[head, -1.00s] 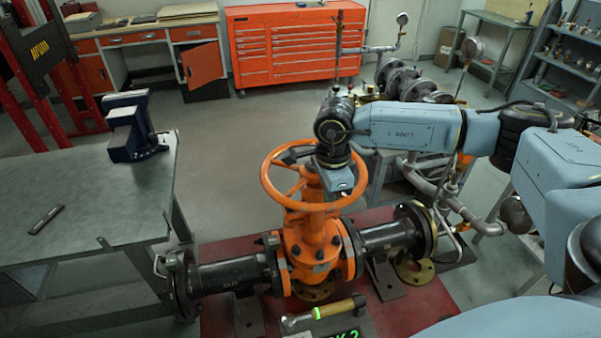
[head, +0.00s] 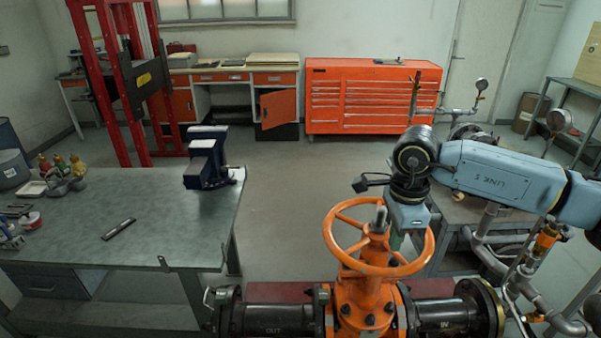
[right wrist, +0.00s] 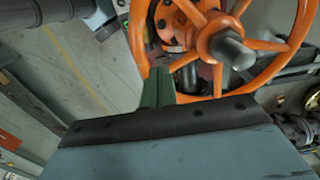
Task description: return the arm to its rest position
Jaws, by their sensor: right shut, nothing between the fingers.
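The orange gate valve (head: 368,300) stands between dark flanged pipes, with its orange handwheel (head: 341,252) on top. My right arm comes in from the right in the head view, and its gripper (head: 397,240) points down at the handwheel's far right side. The fingers are partly hidden behind the wheel rim. In the right wrist view the green fingers (right wrist: 157,88) are together and empty, close to the orange rim and spokes (right wrist: 284,48). I cannot tell whether they touch the rim. My left gripper is not in view.
A grey workbench (head: 150,225) with a blue vise (head: 207,165) stands at the left. Pipework with gauges (head: 481,84) stands at the right, under and behind my right arm. An orange tool cabinet (head: 372,95) is at the back. The floor between is clear.

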